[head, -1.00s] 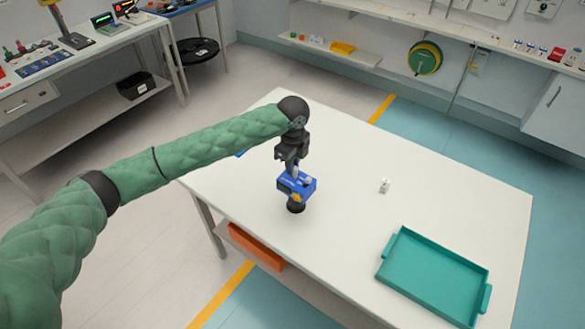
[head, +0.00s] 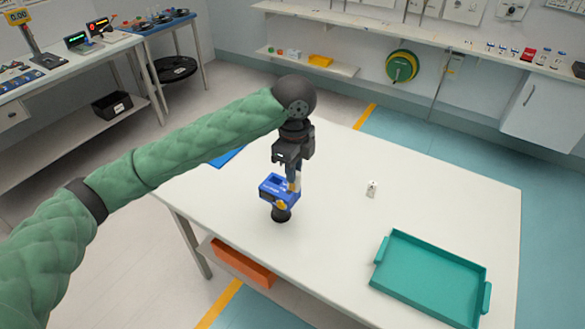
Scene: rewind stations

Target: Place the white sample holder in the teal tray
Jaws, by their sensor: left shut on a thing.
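A small white block with dark marks, seemingly the white sample holder (head: 372,188), stands on the white table (head: 440,200), clear of both the tray and my arm. The teal tray (head: 428,278) lies at the table's front right and is empty, with a handle at each end. My left gripper (head: 293,182) points down, left of the white holder, and is shut on a blue device (head: 272,190) with a yellow part and a round black base (head: 281,215). I cannot tell whether that base touches the table. My right gripper is out of view.
A flat blue item (head: 228,157) lies at the table's far left edge, partly behind my arm. An orange bin (head: 243,262) sits on the shelf below. The tabletop between the white holder and the tray is clear. Benches line the walls.

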